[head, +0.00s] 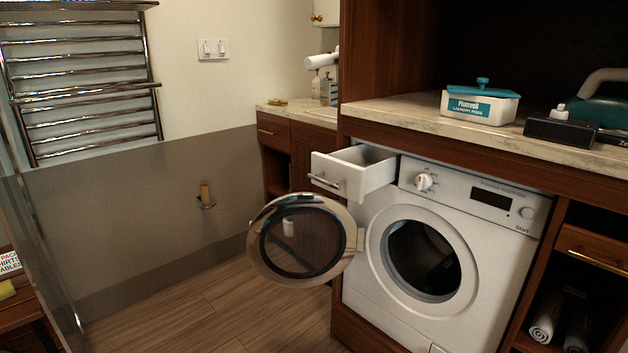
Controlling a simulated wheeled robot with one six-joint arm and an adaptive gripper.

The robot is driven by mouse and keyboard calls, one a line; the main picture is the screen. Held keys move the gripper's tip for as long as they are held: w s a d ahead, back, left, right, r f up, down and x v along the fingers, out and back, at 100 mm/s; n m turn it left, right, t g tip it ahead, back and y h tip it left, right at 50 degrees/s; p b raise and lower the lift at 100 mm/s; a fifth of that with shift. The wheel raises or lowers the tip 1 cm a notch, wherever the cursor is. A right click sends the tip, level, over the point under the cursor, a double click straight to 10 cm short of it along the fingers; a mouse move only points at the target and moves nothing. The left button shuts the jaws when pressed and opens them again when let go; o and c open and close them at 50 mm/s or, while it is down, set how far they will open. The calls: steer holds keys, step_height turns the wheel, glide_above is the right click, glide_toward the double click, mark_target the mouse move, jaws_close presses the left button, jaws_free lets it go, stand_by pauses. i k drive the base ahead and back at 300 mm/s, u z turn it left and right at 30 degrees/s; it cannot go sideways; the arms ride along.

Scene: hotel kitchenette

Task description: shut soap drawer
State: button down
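The white soap drawer (352,174) is pulled out from the upper left of the washing machine (385,298). It has a light bar handle (324,181) on its front, and its inside shows from above. The washer's round door (303,240) is swung wide open to the left, below the drawer, and the dark drum opening (424,258) shows. My gripper does not show in the head view.
A laundry pods box (480,104) and a dark box (560,130) stand on the counter (400,110) above the washer. Open wooden floor (200,310) lies in front and left, beside a low grey panel (130,220).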

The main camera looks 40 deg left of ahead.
mark_target(352, 174)
steer(key=u, duration=1.5)
steer(key=k, duration=0.45)
steer(key=u, duration=0.35)
steer(key=i, duration=0.95)
steer(key=u, duration=0.65)
